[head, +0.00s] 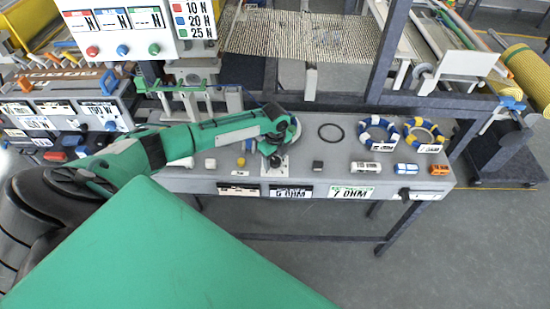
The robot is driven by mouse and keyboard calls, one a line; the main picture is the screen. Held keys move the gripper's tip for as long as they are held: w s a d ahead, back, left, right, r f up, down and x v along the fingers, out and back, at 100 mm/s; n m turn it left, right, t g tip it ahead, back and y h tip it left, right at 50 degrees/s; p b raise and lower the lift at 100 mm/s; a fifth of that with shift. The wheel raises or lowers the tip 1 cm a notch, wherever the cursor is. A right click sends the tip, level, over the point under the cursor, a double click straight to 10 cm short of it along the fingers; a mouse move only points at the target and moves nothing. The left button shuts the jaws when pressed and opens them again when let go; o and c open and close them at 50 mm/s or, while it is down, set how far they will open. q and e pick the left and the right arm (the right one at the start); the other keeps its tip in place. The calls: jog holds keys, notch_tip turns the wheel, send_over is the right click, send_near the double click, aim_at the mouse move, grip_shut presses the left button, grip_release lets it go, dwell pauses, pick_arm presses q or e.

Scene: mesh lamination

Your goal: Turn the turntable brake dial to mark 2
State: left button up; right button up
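My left arm comes in from the left, and its gripper (275,160) points down at the grey bench. It is over a small pale plate (280,169) at the bench's front middle. A dark knob-like part shows under the gripper, but I cannot tell whether it is the brake dial or part of the gripper. No dial marks are readable. The fingers are too small and hidden to tell open from shut, or whether they touch anything. My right gripper is not in view.
On the grey bench (305,180) lie a black ring (331,131), a blue-and-white ring (377,133), a yellow-and-blue ring (421,133) and several small blocks. A dark frame post (385,65) rises behind. Display panels (125,30) stand at the upper left. Floor at the right front is clear.

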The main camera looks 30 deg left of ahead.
aim_at(275, 160)
pick_arm(q)
jog(key=shift+r, duration=0.35)
notch_tip(275, 160, up, 13)
jog(key=b, duration=0.3)
jog(key=shift+b, duration=0.35)
